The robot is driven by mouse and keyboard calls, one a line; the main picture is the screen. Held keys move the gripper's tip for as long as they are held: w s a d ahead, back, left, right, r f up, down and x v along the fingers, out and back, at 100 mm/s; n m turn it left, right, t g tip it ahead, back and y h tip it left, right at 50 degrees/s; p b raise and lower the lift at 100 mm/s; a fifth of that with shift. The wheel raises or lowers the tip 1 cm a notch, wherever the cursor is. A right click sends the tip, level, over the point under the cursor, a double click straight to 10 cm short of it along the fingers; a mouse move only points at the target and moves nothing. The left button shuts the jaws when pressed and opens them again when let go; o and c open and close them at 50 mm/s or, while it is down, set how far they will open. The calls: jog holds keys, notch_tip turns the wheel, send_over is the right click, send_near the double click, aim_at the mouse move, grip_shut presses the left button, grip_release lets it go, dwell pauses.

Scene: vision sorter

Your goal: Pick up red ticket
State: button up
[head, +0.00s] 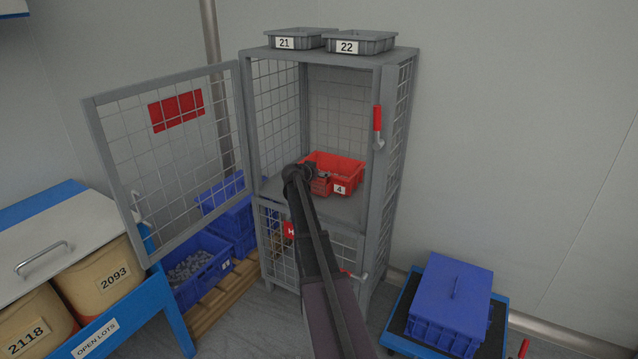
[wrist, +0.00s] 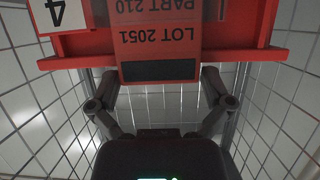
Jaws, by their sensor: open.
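The red ticket (wrist: 158,45) shows upside down in the wrist view, with "LOT 2051" and "PART 210" printed on it and a black strip along its near edge. It sits against the front rim of the red bin (wrist: 225,56), which carries a white label "4". My gripper (wrist: 159,80) is open, with one finger on either side of the ticket's near end; I cannot tell whether they touch it. In the head view the red bin (head: 349,182) stands on the cage's shelf, and my gripper (head: 305,175) is at its front left, partly hiding the ticket (head: 320,187).
The mesh cage (head: 384,150) surrounds the bin, with its upper door (head: 118,165) swung open to the left. Mesh walls flank my gripper closely. Grey trays 21 (head: 298,43) and 22 (head: 365,47) sit on top. A blue crate (head: 450,295) stands at lower right.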

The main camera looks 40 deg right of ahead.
jog(key=c, duration=0.6)
jog(key=shift+r, duration=0.1)
notch_tip(320, 180, up, 10)
jog(key=p, duration=1)
dwell(0.6)
